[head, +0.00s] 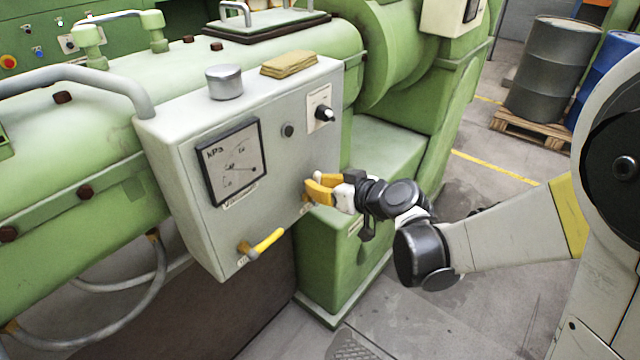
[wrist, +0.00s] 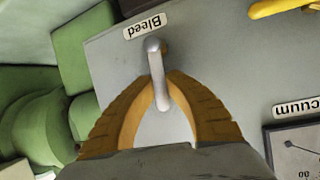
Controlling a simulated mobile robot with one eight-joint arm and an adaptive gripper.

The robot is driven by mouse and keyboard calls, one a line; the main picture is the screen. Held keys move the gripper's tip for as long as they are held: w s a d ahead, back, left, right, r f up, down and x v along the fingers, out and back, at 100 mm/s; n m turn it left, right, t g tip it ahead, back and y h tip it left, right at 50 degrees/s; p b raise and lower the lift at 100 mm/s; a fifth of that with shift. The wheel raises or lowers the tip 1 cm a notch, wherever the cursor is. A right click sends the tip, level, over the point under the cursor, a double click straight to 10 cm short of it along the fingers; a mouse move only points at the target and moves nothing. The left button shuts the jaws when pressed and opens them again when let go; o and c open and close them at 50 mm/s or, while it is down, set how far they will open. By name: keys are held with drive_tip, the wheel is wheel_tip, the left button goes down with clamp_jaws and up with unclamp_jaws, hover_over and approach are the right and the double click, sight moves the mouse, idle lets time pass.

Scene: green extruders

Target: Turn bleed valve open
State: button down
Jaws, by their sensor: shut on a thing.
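The bleed valve's pale grey lever (wrist: 157,62) stands out from the grey panel beside the label "Bleed" (wrist: 142,26), which appears upside down in the wrist view. My gripper (wrist: 161,80) has its two orange fingers closed on either side of the lever, with the tips against it. The lever's free end points toward my palm. In the head view my gripper (head: 312,190) is at the lower right edge of the grey control box (head: 175,160), where its fingers hide most of the valve.
A yellow-handled valve (head: 262,243) sits lower left on the box; its handle (wrist: 285,6) shows in the wrist view. A pressure gauge (head: 233,163), a knob (head: 324,113) and a button (head: 288,130) are above.

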drive_tip(key=shift+s+a+n, duration=0.15)
drive_tip(key=shift+s+n, duration=0.05)
drive_tip(key=shift+n, duration=0.1)
drive_tip(key=shift+t, duration=0.3)
drive_tip(key=c, duration=1.4)
unclamp_jaws()
drive_tip(key=v, duration=1.2)
drive_tip(key=shift+a+r, duration=0.1)
drive_tip(key=shift+r, duration=0.05)
